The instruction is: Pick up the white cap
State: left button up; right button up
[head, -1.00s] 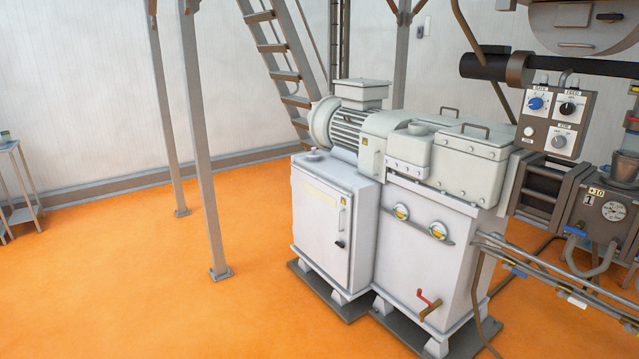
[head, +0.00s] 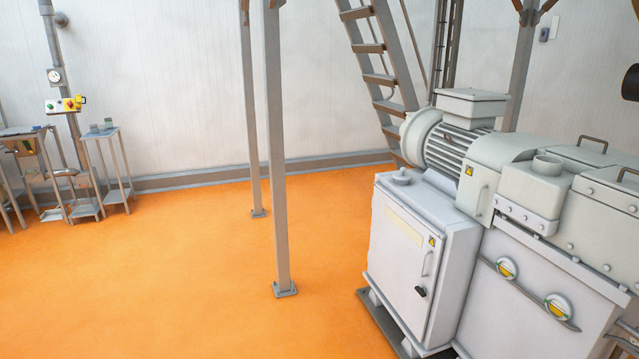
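No thing in view is clearly a loose white cap. A small pale round cap-like piece (head: 401,177) sits on top of the white cabinet (head: 405,265) of the machine. A wider pale round piece (head: 547,165) stands on the machine's upper housing. I cannot tell whether either is the white cap. Neither of my grippers shows in the head view.
The machine with its grey motor (head: 450,145) fills the right side. A grey post (head: 278,170) and a ladder stair (head: 380,70) stand left of and behind it. Small metal stands (head: 108,160) are at the far left wall. The orange floor (head: 190,270) is clear between.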

aim_at(401, 178)
jog(key=i+u, duration=0.3)
jog(key=i, duration=1.2)
jog(key=i+l+z, duration=0.15)
jog(key=i+z, duration=0.25)
jog(key=i+j+z, duration=0.1)
jog(key=i+z, duration=0.35)
jog(key=i, duration=0.2)
jog(key=i+j+z, duration=0.2)
jog(key=i+z, duration=0.2)
jog(key=i, duration=0.1)
